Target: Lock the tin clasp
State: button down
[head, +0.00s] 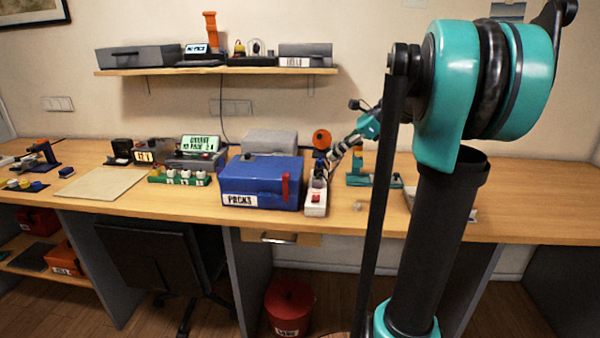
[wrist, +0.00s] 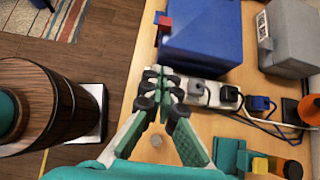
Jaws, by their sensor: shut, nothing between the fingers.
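A blue tin (head: 255,183) labelled PACKS stands on the workbench near its front edge. It also shows at the top of the wrist view (wrist: 205,30). A red clasp (head: 285,188) hangs on the right part of its front face. The clasp shows in the wrist view (wrist: 164,21) at the tin's left edge, where I cannot tell if it is latched. My gripper (head: 331,157) is to the right of the tin, apart from the clasp. In the wrist view my gripper (wrist: 163,82) is shut and empty, its fingertips in front of the power strip's end.
A white power strip (head: 316,198) with plugs and a red switch stands just right of the tin. A grey box (head: 270,142) is behind the tin. A teal stand (head: 358,178) is further right. A red bin (head: 288,305) stands on the floor below.

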aim_at(289, 179)
jog(key=shift+a+r+x, duration=0.35)
jog(key=shift+x, duration=1.8)
jog(key=shift+a+r+x, duration=0.35)
jog(key=shift+x, duration=1.8)
jog(key=shift+a+r+x, duration=0.35)
jog(key=shift+x, duration=1.8)
jog(key=shift+w, duration=0.15)
